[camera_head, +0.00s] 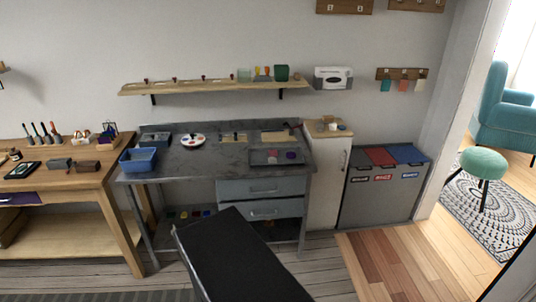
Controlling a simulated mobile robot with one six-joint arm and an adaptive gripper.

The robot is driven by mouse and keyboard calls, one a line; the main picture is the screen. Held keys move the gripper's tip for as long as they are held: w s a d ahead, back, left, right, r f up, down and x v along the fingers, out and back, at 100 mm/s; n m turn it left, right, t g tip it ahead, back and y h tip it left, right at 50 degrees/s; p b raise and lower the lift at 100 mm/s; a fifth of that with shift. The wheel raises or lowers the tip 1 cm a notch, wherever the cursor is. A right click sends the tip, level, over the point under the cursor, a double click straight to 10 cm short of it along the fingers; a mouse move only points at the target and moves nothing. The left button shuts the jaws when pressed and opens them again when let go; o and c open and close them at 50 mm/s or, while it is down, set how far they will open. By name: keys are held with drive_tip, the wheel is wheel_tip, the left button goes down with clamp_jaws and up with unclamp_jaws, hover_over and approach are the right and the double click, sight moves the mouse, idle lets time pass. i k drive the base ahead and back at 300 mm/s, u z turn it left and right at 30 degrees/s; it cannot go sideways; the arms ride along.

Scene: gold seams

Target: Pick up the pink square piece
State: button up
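A small pinkish-red piece (270,153) lies on a dark grey tray (258,162) at the right end of the grey workbench. It looks roughly square, but it is too small to be sure. A purple piece (291,155) lies just right of it on the same tray. My gripper is not in view, so nothing shows of what it holds.
The grey workbench (215,165) also bears a blue bin (138,160) and a white round palette (193,140). A wall shelf (180,88) hangs above. A white cabinet (326,185) and sorting bins (380,195) stand right. Floor (320,270) shows in front.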

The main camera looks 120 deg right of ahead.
sight(271, 152)
drive_tip(key=u, duration=0.7)
drive_tip(key=k, duration=0.1)
drive_tip(key=z, duration=2.85)
drive_tip(key=k, duration=0.2)
drive_tip(key=z, duration=1.35)
drive_tip(key=i, duration=0.55)
drive_tip(key=u, duration=0.05)
